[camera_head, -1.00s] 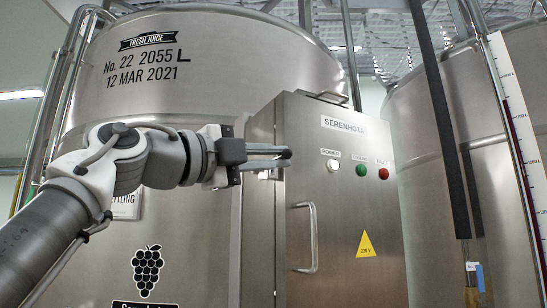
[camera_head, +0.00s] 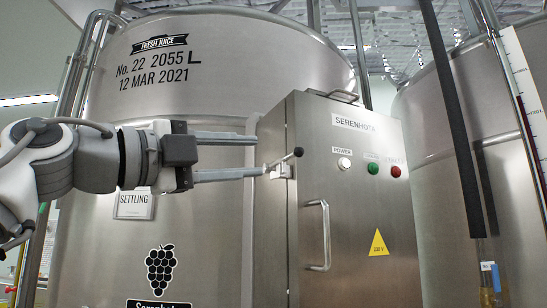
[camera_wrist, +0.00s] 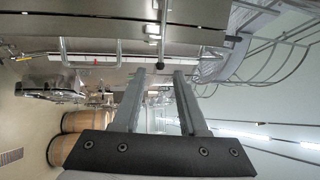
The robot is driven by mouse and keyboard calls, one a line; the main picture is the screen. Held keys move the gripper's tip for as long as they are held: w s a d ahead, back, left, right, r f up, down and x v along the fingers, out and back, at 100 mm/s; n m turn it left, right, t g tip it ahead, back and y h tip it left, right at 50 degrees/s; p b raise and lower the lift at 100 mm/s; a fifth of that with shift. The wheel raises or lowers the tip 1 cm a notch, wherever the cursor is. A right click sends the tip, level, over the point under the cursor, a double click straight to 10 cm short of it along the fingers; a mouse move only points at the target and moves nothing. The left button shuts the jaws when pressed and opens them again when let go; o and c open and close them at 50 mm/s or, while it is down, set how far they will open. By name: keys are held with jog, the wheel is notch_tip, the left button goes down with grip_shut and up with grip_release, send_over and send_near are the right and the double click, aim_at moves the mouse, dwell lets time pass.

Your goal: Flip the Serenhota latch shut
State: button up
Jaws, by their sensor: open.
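The Serenhota cabinet (camera_head: 350,215) is a steel box with a front door and a name label. Its latch (camera_head: 283,172) sits on the upper left edge of the door, with a thin lever ending in a black knob (camera_head: 298,152). The lever sticks out, tilted up to the right. My gripper (camera_head: 259,155) is open and empty, its fingers one above the other, just left of the latch. The lower fingertip overlaps the lever's base in the picture; I cannot tell whether they touch. In the wrist view the knob (camera_wrist: 160,63) appears between the fingertips of my gripper (camera_wrist: 159,73).
A curved door handle (camera_head: 325,235) is below the latch. A power button (camera_head: 344,164), green button (camera_head: 372,168) and red button (camera_head: 395,171) are to its right. A large steel vat (camera_head: 225,75) stands behind my arm. Barrels (camera_wrist: 80,122) show in the wrist view.

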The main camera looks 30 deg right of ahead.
jog(key=v, duration=0.9)
